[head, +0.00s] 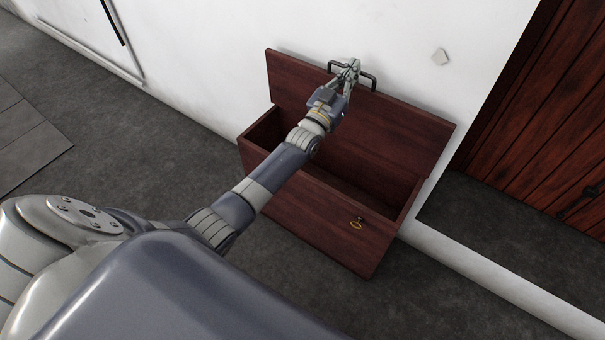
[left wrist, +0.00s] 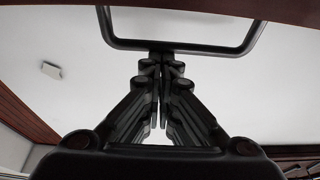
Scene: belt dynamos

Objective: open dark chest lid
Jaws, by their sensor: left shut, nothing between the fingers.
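The dark red-brown wooden chest (head: 330,222) stands on the floor against the white wall. Its lid (head: 400,125) is raised and stands steeply tilted back toward the wall, and part of the inside shows. A black bar handle (head: 367,78) sits at the lid's upper edge; it also shows in the left wrist view (left wrist: 185,47). My left gripper (head: 350,68) is at the handle, with its fingers shut and empty. In the left wrist view the fingertips (left wrist: 161,62) are together right by the handle bar. My right gripper is in neither view.
A reddish plank door (head: 545,110) stands to the right. A small pale plate (head: 440,57) is on the wall. Dark grey floor (head: 120,130) lies clear left of the chest.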

